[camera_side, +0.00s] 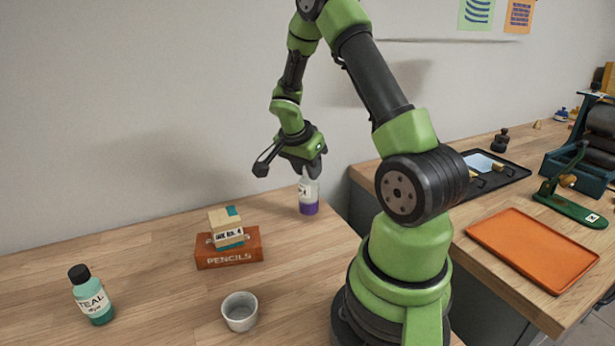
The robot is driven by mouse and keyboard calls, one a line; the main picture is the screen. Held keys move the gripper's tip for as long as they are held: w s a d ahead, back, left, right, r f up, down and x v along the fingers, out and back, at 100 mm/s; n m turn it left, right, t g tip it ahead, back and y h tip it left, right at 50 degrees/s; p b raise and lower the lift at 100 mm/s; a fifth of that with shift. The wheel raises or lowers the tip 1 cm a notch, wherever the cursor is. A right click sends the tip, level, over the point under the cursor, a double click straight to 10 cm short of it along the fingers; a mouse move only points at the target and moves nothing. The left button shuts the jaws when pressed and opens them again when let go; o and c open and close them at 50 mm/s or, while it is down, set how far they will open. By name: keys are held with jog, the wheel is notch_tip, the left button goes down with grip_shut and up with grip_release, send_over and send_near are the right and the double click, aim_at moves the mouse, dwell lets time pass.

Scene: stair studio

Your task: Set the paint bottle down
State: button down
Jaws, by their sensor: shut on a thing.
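The paint bottle (308,194) is white above and purple in its lower part. It is upright near the back right of the left wooden table (150,265). My gripper (307,172) is above it, pointing down, and is shut on its top. The fingers hide the bottle's cap. I cannot tell from this view whether the bottle's base touches the table or hangs just above it.
An orange pencils box (228,255) with a small stack (226,222) on top stands left of the bottle. A teal dye bottle (91,298) and a grey cup (240,311) are nearer the front. An orange tray (532,248) lies on the right-hand table.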

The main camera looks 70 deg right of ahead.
jog(key=shift+f, duration=1.1)
jog(key=c, duration=0.9)
grip_release()
jog(key=shift+o, duration=0.2)
jog(key=v, duration=1.2)
jog(key=s+a+r+n+t+y, duration=0.2)
jog(key=a+r+n+t, duration=0.1)
jog(key=a+n, duration=0.3)
jog(key=s+a+r+n+t+y, duration=0.2)
jog(key=s+a+r+n, duration=0.1)
jog(key=a, duration=0.6)
jog(key=s+a+r+n+t+y, duration=0.2)
jog(key=s+a+r+n+t, duration=0.1)
jog(key=a+n, duration=0.4)
jog(key=shift+s+a+r+n+t, duration=0.2)
jog(key=shift+a+r+n+t, duration=0.15)
jog(key=shift+r+n, duration=0.5)
